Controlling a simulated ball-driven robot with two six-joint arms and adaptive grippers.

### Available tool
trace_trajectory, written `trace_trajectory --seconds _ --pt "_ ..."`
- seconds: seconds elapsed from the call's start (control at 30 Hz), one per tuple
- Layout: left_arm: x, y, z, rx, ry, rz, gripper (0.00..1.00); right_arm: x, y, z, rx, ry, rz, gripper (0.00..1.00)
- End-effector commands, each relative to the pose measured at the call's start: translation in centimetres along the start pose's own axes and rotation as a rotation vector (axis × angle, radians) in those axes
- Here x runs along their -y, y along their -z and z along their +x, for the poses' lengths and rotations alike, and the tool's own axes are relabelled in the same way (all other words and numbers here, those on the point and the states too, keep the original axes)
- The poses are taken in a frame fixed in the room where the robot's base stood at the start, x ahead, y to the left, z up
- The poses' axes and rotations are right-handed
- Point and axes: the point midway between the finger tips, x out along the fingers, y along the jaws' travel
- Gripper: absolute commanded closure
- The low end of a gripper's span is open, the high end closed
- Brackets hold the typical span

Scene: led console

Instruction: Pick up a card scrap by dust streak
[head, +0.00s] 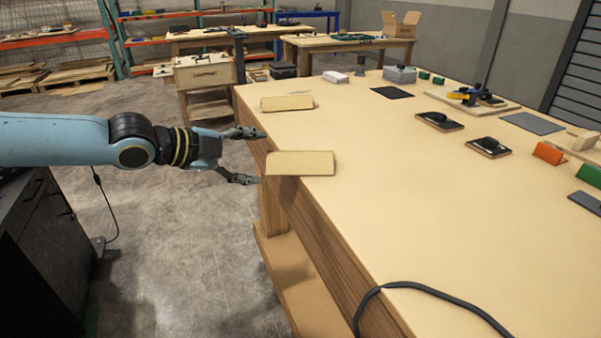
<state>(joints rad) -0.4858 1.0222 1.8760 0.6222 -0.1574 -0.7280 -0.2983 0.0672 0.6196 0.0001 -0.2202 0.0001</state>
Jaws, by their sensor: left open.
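Two tan card scraps lie along the left edge of the large workbench in the head view. The near card scrap (301,163) is the larger in view, and its left end reaches the bench edge. The far card scrap (287,103) lies further back, a little in from the edge. I cannot make out a dust streak clearly. My left gripper (261,157) is open and empty, just left of the near card scrap, its fingers pointing at the bench edge. It looks apart from both scraps. My right gripper is not in view.
The workbench top (430,215) is bare across its middle. A dark cable (440,292) lies at its front. Black devices (440,121), an orange block (548,153) and a grey box (400,74) stand toward the right and back. A dark cabinet (45,240) is at the left.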

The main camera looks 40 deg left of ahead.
Motion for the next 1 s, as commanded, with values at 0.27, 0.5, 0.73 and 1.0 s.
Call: trace_trajectory --seconds 0.27,0.5,0.73,1.0 --pt "-0.1 -0.1 1.5 0.0 0.001 -0.001 0.31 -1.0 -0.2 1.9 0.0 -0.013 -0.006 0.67" --pt "-0.2 -0.3 4.8 0.0 0.005 -0.004 0.31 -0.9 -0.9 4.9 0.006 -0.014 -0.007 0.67" --pt "0.0 -0.1 5.8 0.0 -0.001 0.001 0.31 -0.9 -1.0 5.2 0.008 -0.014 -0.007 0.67" --pt "0.1 -0.1 5.8 0.0 -0.001 0.001 0.47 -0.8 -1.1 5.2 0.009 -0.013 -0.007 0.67"
